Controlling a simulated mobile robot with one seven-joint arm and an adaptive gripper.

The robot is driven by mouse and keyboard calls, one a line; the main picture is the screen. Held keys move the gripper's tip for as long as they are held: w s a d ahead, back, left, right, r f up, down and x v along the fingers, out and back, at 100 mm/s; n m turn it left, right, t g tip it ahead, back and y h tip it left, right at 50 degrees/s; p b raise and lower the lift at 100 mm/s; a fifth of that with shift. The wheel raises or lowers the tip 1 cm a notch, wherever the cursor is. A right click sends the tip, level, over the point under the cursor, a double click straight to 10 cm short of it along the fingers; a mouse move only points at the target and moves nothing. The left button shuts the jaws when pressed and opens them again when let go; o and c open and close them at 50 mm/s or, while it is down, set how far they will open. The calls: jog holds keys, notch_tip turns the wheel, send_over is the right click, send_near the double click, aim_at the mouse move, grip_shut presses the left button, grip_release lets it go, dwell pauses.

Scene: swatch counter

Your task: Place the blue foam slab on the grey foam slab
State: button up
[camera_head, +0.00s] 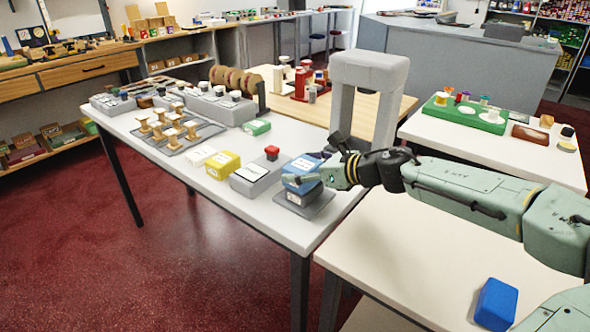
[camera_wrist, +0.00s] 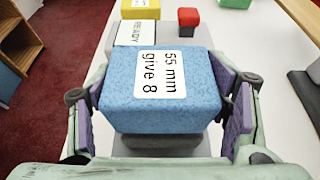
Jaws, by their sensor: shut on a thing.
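The blue foam slab (camera_head: 291,183), labelled "55 mm give 8", is between the fingers of my gripper (camera_head: 312,177). In the wrist view, the purple-padded fingers stand at the left and right sides of the blue slab (camera_wrist: 160,85). The grey foam slab (camera_head: 293,198) is directly under it at the table's near corner, on a dark grey plate (camera_head: 321,206). Part of the grey slab (camera_wrist: 160,143) also shows below the blue slab in the wrist view. The blue slab looks level; I cannot tell whether the two slabs touch.
A grey box with a red button (camera_head: 258,174) stands just left of the slabs. Yellow (camera_head: 222,165) and green (camera_head: 257,127) blocks lie farther off. A grey arch (camera_head: 368,72) rises behind my gripper. Another blue block (camera_head: 495,304) lies on the near table.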

jog(key=shift+d+f, duration=0.15)
jog(key=shift+d, duration=0.05)
jog(key=shift+f, duration=0.2)
jog(key=o, duration=1)
jog(key=shift+r, duration=0.1)
jog(key=shift+o, duration=0.2)
jog(key=shift+r, duration=0.15)
jog(key=shift+s+d, duration=0.1)
jog(key=shift+d, duration=0.1)
jog(key=b+v, duration=0.3)
jog(key=v, duration=0.8)
jog(key=shift+s+d+r, duration=0.15)
jog(key=shift+d+r, duration=0.05)
